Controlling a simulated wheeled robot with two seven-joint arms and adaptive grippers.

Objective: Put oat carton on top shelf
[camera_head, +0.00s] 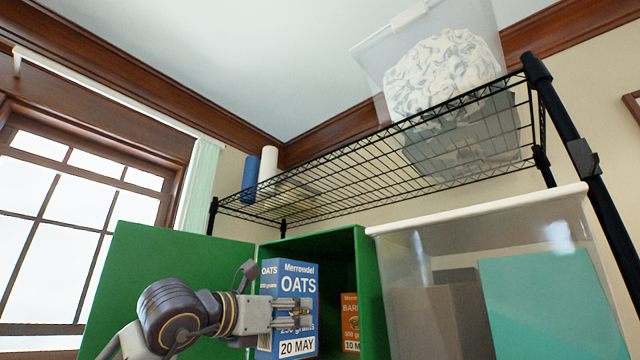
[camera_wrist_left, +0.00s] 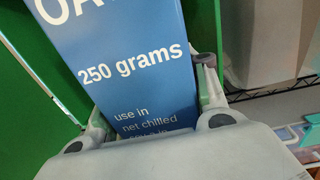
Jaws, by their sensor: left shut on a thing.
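The blue and white oat carton (camera_head: 296,283) stands upright at the mouth of a green box (camera_head: 340,246), labelled "OATS" and "20 MAY". My left gripper (camera_head: 297,318) reaches in from the left and is shut on it. In the left wrist view the carton (camera_wrist_left: 130,62) sits between the fingers, showing "250 grams"; its top is cut off. The top shelf (camera_head: 370,139) is a black wire rack high above, seen from below. My right gripper is not in view.
An orange carton (camera_head: 350,309) stands inside the green box, whose green door (camera_head: 165,285) is open at left. On the top shelf are a clear tub (camera_head: 368,62) at right and blue and white rolls (camera_head: 250,180) at far left; the middle looks free. A clear bin (camera_head: 480,225) stands below right.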

